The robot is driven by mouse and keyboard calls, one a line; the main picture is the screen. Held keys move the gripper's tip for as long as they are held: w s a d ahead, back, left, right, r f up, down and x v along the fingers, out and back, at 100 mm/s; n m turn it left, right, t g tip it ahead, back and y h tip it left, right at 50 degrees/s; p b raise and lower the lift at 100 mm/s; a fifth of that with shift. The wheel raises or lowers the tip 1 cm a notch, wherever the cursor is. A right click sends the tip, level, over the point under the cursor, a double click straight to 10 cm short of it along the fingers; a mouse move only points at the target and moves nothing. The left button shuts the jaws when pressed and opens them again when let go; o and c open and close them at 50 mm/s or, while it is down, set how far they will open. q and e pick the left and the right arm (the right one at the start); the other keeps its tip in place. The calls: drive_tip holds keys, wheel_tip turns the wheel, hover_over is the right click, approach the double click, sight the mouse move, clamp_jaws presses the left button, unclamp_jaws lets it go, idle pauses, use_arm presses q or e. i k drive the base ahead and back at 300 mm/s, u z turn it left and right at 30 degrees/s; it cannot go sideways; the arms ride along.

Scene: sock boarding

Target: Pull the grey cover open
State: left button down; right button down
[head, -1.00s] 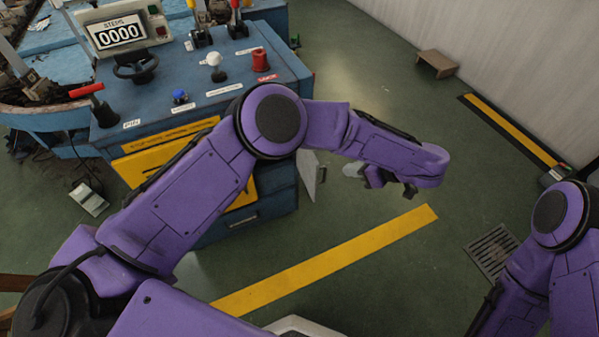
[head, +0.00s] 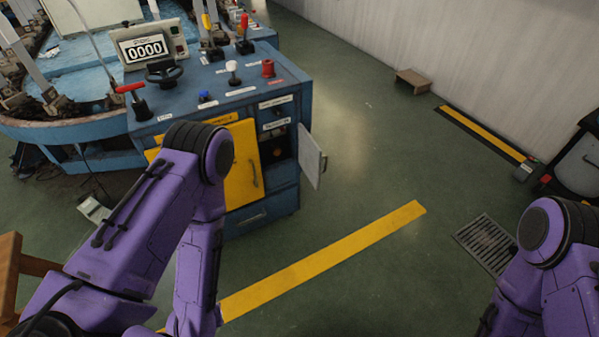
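The grey cover (head: 312,158) is a small light grey door hinged at the right side of the blue control cabinet (head: 262,212). It stands swung open, out from the cabinet, with a dark handle on its face. Behind it an opening (head: 277,149) with dark parts inside shows. My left arm (head: 196,255) is bent down in front of the cabinet, well left of the cover and apart from it. Its gripper is out of view below the bottom edge. My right arm (head: 553,250) is at the lower right, and its gripper is out of view.
A yellow panel (head: 240,172) with a handle is on the cabinet front, partly behind my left arm. Knobs, levers and a "0000" counter (head: 145,48) sit on top. The green floor right of the cover is clear, with a yellow stripe (head: 330,256) and a drain grate (head: 486,243).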

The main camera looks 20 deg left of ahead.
sight(311, 157)
drive_tip(key=z, duration=0.25)
drive_tip(key=i, duration=1.05)
drive_tip(key=u, duration=0.65)
